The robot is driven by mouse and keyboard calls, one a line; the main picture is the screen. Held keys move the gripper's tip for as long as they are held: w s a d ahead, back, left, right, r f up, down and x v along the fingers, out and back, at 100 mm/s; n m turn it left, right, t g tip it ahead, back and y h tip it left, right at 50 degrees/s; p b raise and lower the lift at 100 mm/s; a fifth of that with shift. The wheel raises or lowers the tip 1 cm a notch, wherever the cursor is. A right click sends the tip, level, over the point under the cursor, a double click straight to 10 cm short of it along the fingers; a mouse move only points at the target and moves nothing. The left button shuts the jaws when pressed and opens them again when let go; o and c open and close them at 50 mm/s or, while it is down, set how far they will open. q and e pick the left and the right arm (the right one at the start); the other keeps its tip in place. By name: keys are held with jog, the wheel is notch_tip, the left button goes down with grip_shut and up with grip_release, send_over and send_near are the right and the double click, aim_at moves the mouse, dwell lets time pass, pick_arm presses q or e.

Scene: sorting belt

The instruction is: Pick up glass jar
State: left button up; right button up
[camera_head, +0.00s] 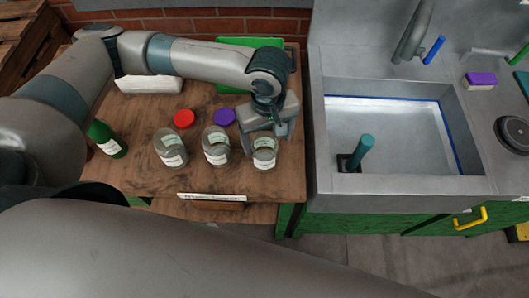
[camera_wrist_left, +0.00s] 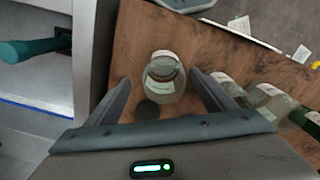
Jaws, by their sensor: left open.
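Three clear glass jars with white labels stand in a row on the wooden table in the head view: a left jar (camera_head: 170,148), a middle jar (camera_head: 216,147) and a right jar (camera_head: 264,155). My left gripper (camera_head: 266,139) is open and points down at the right jar. In the left wrist view this jar (camera_wrist_left: 163,76) shows between and beyond the two spread fingers (camera_wrist_left: 159,82), with no visible contact. Another jar (camera_wrist_left: 230,87) is close beside one finger. My right gripper is not in view.
A red lid (camera_head: 184,118), a purple lid (camera_head: 224,116) and a green bottle (camera_head: 107,139) are on the table (camera_head: 165,190). A dark disc (camera_wrist_left: 147,110) lies near the right jar. A metal sink (camera_head: 390,115) adjoins on the right. A labelled strip (camera_head: 211,197) lies at the front edge.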

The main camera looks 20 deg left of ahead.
aim_at(265, 149)
pick_arm(q)
jog(key=f, duration=0.2)
jog(key=f+p, duration=0.1)
jog(key=f, duration=0.1)
jog(key=shift+s+a+p, duration=0.1)
jog(key=shift+a+p, duration=0.2)
jog(key=shift+a, duration=0.1)
jog(key=shift+f, duration=0.55)
jog(key=c, duration=1.3)
